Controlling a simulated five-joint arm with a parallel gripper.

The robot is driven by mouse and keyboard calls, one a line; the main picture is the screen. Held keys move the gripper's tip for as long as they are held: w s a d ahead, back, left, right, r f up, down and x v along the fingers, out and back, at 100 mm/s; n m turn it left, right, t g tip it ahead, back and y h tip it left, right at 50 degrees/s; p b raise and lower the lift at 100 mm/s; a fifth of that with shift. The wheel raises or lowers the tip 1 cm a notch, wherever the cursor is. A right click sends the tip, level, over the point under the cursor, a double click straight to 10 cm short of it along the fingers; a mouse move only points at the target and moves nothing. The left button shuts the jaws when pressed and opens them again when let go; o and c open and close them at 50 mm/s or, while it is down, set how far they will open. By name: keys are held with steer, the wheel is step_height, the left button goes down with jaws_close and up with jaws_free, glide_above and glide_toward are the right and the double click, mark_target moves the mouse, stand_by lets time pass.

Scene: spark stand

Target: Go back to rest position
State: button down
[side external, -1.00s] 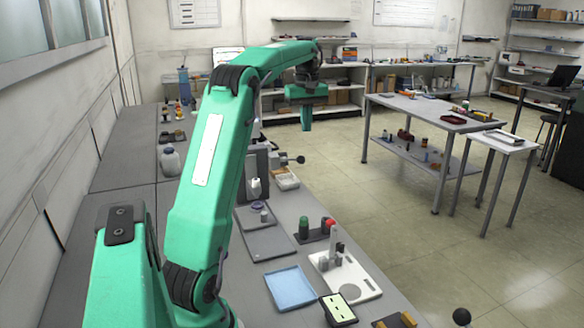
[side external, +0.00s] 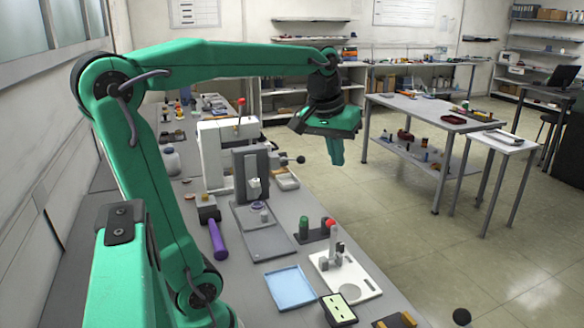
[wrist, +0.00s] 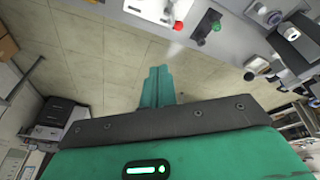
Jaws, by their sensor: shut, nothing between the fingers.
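My gripper (side external: 336,152) hangs in the air beyond the right edge of the bench, above the open floor, with its fingers pointing down. In the wrist view its green fingers (wrist: 157,85) lie together, shut, with nothing held between them. My upper arm stands at the left of the side view, and my forearm stretches out level to the right. No task object other than my own arm shows.
The grey bench (side external: 290,221) carries a blue tray (side external: 290,287), a white plate (side external: 345,274) with a red-topped post, a purple cylinder (side external: 217,240) and a white machine (side external: 214,152). A grey table (side external: 425,108) stands at the back right. Open floor (side external: 410,215) lies between.

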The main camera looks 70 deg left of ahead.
steer(key=s+d+f+m+t+h, duration=0.1)
steer(key=s+d+f+m+t, duration=0.1)
steer(key=s+d+f+m, duration=0.5)
steer(key=s+d+f, duration=0.1)
steer(key=s+d, duration=0.2)
steer(key=shift+d+f, duration=0.15)
steer(key=shift+d, duration=0.2)
stand_by(0.6)
